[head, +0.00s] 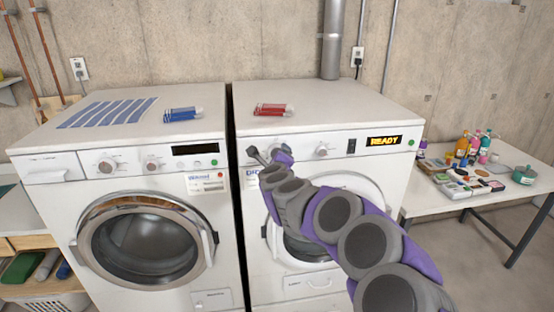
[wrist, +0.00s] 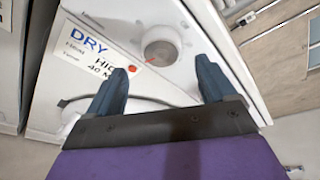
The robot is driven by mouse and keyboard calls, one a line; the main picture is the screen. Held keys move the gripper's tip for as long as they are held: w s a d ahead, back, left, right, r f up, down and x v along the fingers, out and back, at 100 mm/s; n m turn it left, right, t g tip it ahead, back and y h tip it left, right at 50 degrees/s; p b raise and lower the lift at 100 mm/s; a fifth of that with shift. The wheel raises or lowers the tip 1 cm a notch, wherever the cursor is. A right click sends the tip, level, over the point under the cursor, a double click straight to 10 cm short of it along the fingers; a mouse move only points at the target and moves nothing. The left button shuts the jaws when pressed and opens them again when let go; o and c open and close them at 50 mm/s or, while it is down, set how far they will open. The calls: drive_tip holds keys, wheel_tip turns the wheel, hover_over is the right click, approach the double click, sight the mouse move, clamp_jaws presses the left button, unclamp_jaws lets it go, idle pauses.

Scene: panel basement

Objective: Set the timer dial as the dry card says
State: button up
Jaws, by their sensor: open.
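The dryer (head: 330,120) is the right white machine; its display (head: 384,141) reads READY. My gripper (head: 268,154) is at the left of its control panel. In the wrist view my gripper (wrist: 163,68) is open, with a grey round dial (wrist: 159,47) just beyond and between its fingertips; contact cannot be told. A red mark shows at the dial's lower left. The dry card (wrist: 88,48) lies left of the dial, reading DRY, with "HIG" and "40 M" partly covered by the left finger. Another dial (head: 322,149) is to the right; which is the timer is unclear.
A washer (head: 50,165) with a wash card (head: 206,183) stands at left. Blue items (head: 183,114) and red items (head: 272,110) lie on the machine tops. A table (head: 432,205) with bottles and boxes stands at right. My arm covers part of the dryer door.

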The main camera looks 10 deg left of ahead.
drive_tip(key=a+p+v, duration=0.1)
drive_tip(key=v, duration=1.1)
drive_tip(key=shift+s+d, duration=0.35)
drive_tip(key=shift+d, duration=0.05)
